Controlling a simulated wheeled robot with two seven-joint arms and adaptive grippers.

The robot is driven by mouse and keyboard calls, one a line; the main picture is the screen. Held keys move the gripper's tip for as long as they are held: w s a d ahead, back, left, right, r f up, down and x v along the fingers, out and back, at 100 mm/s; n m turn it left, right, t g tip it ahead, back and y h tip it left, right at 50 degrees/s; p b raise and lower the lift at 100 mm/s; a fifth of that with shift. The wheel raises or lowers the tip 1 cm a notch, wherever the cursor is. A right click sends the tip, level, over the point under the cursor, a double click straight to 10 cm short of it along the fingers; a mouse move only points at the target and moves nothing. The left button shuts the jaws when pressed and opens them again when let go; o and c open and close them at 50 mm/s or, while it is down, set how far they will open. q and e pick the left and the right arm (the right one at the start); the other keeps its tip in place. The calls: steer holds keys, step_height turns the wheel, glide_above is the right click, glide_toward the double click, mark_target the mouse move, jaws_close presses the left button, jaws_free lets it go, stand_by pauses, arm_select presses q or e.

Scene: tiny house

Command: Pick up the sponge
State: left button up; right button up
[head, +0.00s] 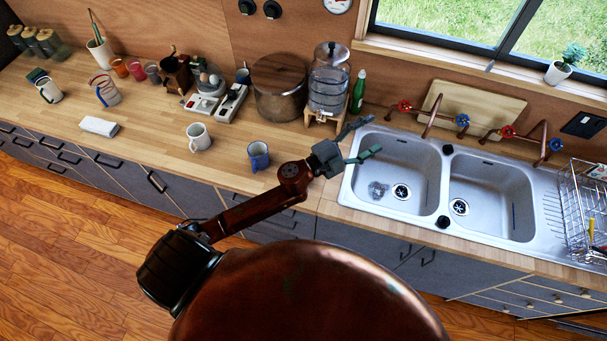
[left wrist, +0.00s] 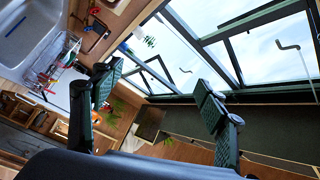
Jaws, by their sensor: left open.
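No thing in view can be named as the sponge for certain. A white, flat, rounded block (head: 99,126) lies near the front edge of the counter at the left; it may be a sponge or a folded cloth. A small greyish patterned thing (head: 377,190) lies in the left sink basin, too small to tell. My left gripper (head: 366,138) is open and empty over the back left corner of the sink, far to the right of the white block. Its two spread fingers also show in the left wrist view (left wrist: 160,95), with nothing between them. My right gripper is out of view.
A white mug (head: 199,137) and a blue mug (head: 258,156) stand on the counter between the white block and my left gripper. A water dispenser (head: 328,88) and green bottle (head: 358,92) stand behind the gripper. A wire dish rack (head: 580,205) is at right.

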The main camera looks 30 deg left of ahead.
arm_select(q)
steer(key=s+d+f+m+g+h, duration=0.2)
steer(key=d+m+g, duration=0.2)
steer(key=d+m, duration=0.1)
steer(key=s+d+f+m+g+h, duration=0.2)
steer(key=d+m+g+h, duration=0.1)
steer(key=d+m+g, duration=0.15)
step_height(320, 180, down, 10)
steer(key=s+a+m+g+y, duration=0.2)
steer(key=s+m+g+y, duration=0.15)
steer(key=m+g, duration=0.2)
steer(key=a+f+g+y, duration=0.1)
steer(key=a+f+y, duration=0.1)
steer(key=a, duration=0.6)
steer(key=w+a+f+g+y, duration=0.1)
steer(key=a+f+y, duration=0.1)
steer(key=a+y, duration=0.3)
steer(key=a+f+y, duration=0.3)
steer(key=a+y, duration=0.1)
steer(key=a, duration=0.9)
steer(key=shift+w+a+m+g+y, duration=0.25)
steer(key=shift+w+m+g, duration=0.05)
steer(key=shift+w+g, duration=0.1)
steer(key=shift+a+f+p, duration=0.1)
steer(key=shift+f+p, duration=0.35)
steer(key=shift+f, duration=0.5)
step_height(320, 180, down, 5)
steer(key=shift+s+p, duration=0.15)
steer(key=shift+p, duration=0.85)
steer(key=shift+f, duration=0.35)
